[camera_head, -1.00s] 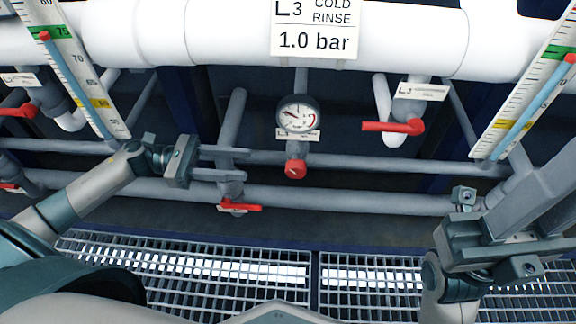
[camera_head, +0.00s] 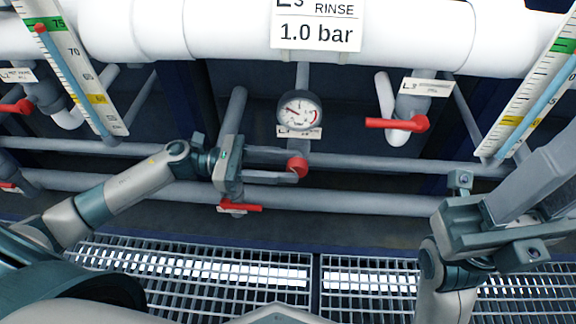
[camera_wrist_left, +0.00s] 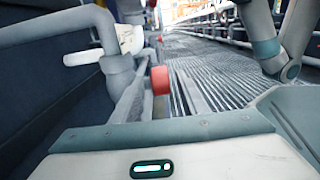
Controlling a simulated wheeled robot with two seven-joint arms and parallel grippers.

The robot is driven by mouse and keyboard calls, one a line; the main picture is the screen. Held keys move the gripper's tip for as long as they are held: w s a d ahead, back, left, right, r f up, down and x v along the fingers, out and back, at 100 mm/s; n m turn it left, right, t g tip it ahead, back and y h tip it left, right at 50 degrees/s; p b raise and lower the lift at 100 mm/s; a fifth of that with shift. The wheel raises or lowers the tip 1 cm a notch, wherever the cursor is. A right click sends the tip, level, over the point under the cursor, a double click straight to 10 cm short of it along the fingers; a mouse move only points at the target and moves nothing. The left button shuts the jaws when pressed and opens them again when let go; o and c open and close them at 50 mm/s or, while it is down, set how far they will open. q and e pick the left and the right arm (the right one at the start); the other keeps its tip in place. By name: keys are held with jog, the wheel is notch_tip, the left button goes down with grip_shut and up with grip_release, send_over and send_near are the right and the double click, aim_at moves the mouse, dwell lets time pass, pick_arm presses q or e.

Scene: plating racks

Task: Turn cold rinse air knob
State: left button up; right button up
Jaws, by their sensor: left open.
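The red cold rinse air knob (camera_head: 297,167) sits below a round pressure gauge (camera_head: 299,110) under the "COLD RINSE 1.0 bar" sign (camera_head: 317,30). My left gripper (camera_head: 298,167) is open, its fingers reaching from the left to the knob, one finger tip above and one below it. I cannot tell whether they touch it. In the left wrist view the red knob (camera_wrist_left: 160,80) shows ahead, near the far ends of the fingers. My right gripper (camera_head: 455,185) is at the lower right, away from the knob; its jaw state is unclear.
A red lever valve (camera_head: 400,124) is right of the gauge. Another red lever (camera_head: 240,207) lies just under my left gripper. Grey horizontal pipes (camera_head: 380,200) run behind, and a metal grating (camera_head: 200,270) lies below. Scale strips stand at both sides.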

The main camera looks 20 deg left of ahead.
pick_arm(q)
jog(key=shift+w+d, duration=0.1)
jog(key=shift+d, duration=0.35)
grip_shut()
jog(key=shift+r+p, duration=0.15)
jog(key=shift+p, duration=0.2)
